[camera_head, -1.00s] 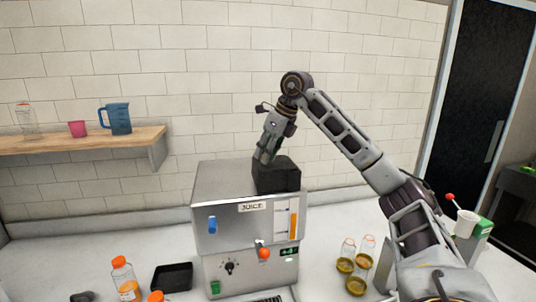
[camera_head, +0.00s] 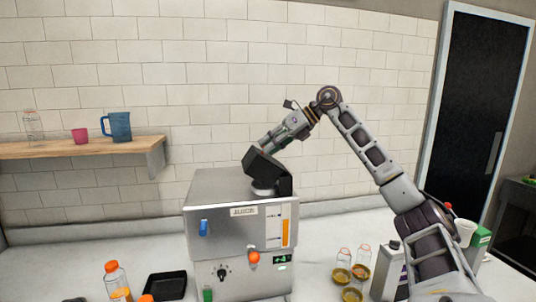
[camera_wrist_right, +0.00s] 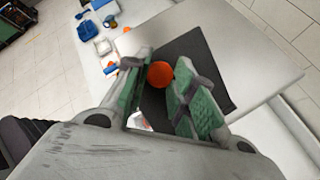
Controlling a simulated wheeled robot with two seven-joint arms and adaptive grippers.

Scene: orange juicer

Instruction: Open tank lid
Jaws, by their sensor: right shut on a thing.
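The juicer (camera_head: 212,216) is a silver box on the counter with a "JUICE" label on its front. Its black tank lid (camera_head: 268,166) is tilted up on top, its left side raised. A pale round rim shows under it. My right gripper (camera_head: 258,148) is shut on the lid from above. In the right wrist view the lid is a dark panel (camera_wrist_right: 212,46) beyond the green-padded fingers (camera_wrist_right: 163,84). A round orange thing (camera_wrist_right: 160,74), perhaps a knob, shows between them. My left gripper is out of view.
A black tray (camera_head: 165,286) and an orange-capped bottle (camera_head: 116,280) are left of the juicer. Small jars (camera_head: 343,256) and a grey carton (camera_head: 386,270) are to its right. A wooden shelf (camera_head: 75,147) is on the left wall.

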